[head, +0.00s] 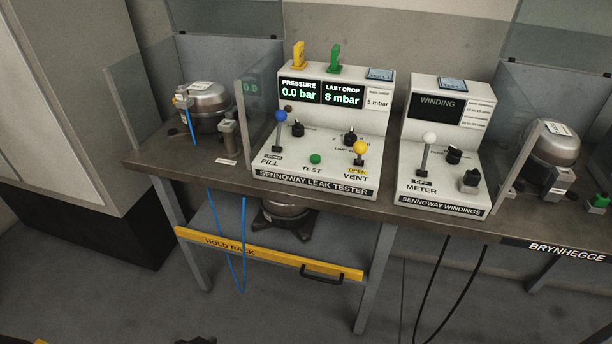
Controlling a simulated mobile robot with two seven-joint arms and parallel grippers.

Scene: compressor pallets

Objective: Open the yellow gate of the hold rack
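The yellow gate (270,257) of the hold rack is a long bar labelled HOLD RACK. It spans the front of the space under the bench, between two grey legs, and looks closed. Its black handle (322,274) is on the right half of its front. A dark compressor (285,217) sits behind the gate, partly hidden by the bench top. A blue hose (243,262) hangs in a loop from the bench, in front of the gate's left half. Neither of my grippers can be made out in the head view; only small unclear dark and yellow bits show at the bottom edge.
On the bench (240,178) stand the leak tester (318,183), the windings tester (440,199) and two compressors (206,101) (553,143) behind clear panels. Black cables (432,290) hang right of the rack. A cabinet (70,110) stands left. The floor in front looks clear.

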